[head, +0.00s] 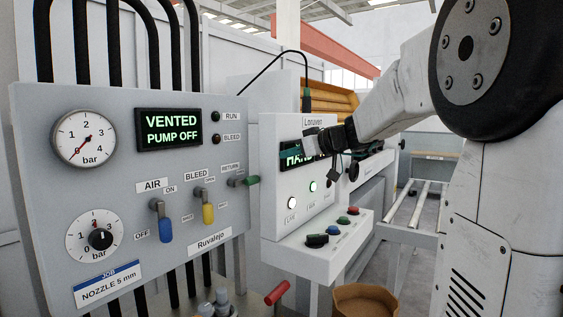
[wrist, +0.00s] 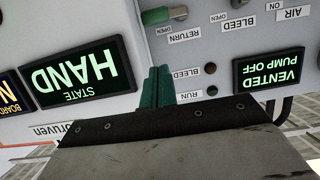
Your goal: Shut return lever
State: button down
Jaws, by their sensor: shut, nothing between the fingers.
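The return lever (head: 245,181) has a green handle on the grey Ruvalejo panel (head: 120,215), under the RETURN label. Its handle lies sideways, pointing right in the head view. In the wrist view, which is upside down, the return lever (wrist: 156,16) shows at the top beside the RETURN and OPEN labels. My gripper (wrist: 158,72) has its teal fingers shut and empty, below and apart from the handle in that picture. In the head view my gripper (head: 292,151) is in front of the HAND display, right of the lever and partly hard to make out.
A blue air lever (head: 165,229) and a yellow bleed lever (head: 208,212) hang down left of the return lever. The white Loruven cabinet (head: 268,165) stands close on the right, with a button ledge (head: 300,255) jutting out. The display (head: 168,129) reads VENTED, PUMP OFF.

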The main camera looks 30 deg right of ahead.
aim_at(261, 171)
jog(key=x, duration=0.8)
jog(key=shift+w+a+f, duration=0.1)
jog(key=shift+w+f, duration=0.1)
jog(key=shift+w, duration=0.15)
jog(key=shift+w+a+f, duration=0.1)
jog(key=shift+w+f, duration=0.15)
jog(key=shift+f, duration=0.3)
jog(key=shift+w+a+f, duration=0.1)
jog(key=shift+w+f, duration=0.1)
jog(key=shift+f, duration=0.4)
jog(key=shift+w+f, duration=0.3)
jog(key=shift+f, duration=0.3)
